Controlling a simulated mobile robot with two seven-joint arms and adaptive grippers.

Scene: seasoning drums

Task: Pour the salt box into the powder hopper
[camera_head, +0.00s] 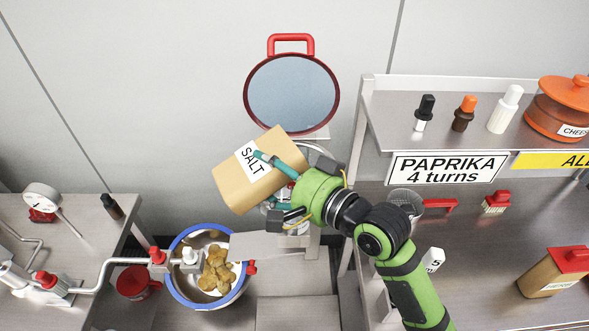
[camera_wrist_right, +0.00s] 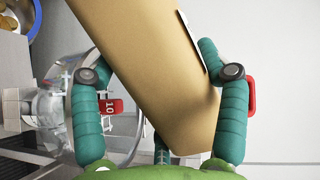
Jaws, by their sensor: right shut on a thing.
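The salt box (camera_head: 238,188), tan with a white SALT label, is held tilted in my right gripper (camera_head: 272,185). In the right wrist view the teal fingers (camera_wrist_right: 150,65) are shut on both sides of the salt box (camera_wrist_right: 150,40). The clear powder hopper (camera_wrist_right: 48,105) lies beyond the fingers there, beside and partly behind the box. In the head view the gripper and box hide most of it. Its round lid (camera_head: 292,95) with a red handle stands open behind. The box's mouth and any falling salt cannot be seen. My left gripper is not in view.
A shelf (camera_head: 440,125) with bottles and an orange pot (camera_head: 560,105) is at right. Another tan box (camera_head: 552,275) with a red top stands below it.

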